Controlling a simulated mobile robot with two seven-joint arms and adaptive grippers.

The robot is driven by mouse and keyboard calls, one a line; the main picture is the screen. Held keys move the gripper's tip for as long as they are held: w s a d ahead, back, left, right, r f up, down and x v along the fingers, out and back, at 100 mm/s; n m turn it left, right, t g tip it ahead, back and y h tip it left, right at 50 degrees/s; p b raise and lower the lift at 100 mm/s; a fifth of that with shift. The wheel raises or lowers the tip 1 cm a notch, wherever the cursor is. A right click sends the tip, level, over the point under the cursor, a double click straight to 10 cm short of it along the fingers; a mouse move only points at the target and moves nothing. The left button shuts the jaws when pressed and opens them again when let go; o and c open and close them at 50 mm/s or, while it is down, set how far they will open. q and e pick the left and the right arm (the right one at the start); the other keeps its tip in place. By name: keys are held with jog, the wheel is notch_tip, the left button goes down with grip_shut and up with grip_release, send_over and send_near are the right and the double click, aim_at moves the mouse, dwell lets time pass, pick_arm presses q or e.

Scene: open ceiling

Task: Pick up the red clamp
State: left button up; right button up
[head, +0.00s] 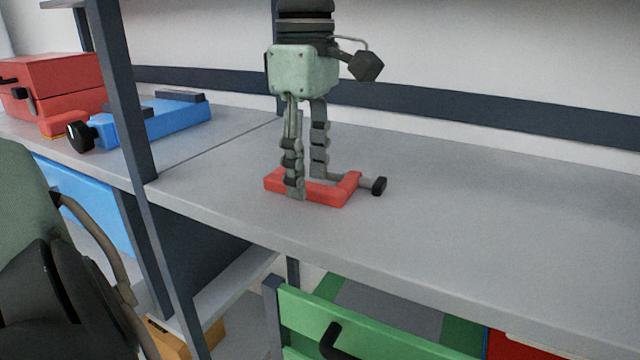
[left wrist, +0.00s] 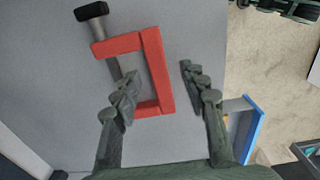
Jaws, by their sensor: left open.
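The red clamp (head: 332,194) lies flat on the grey workbench (head: 480,230) in the head view, its dark screw handle pointing right. My left gripper (head: 307,186) points down over it, with its fingers open on either side of the clamp's long bar. In the left wrist view, the clamp (left wrist: 157,70) shows as a C-shaped frame with a dark screw. One finger of my left gripper (left wrist: 158,76) is over the clamp's inner opening and the other is outside the bar. I cannot tell whether the fingers touch it.
A blue clamp-like tool (head: 150,122) and a red toolbox (head: 55,85) are at the left, beyond a dark upright post (head: 122,95). A green drawer (head: 370,335) is below the bench's front edge. The bench to the right of the clamp is clear.

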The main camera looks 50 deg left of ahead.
pick_arm(q)
jog(key=shift+f, duration=0.55)
grip_shut()
jog(key=shift+r, duration=0.15)
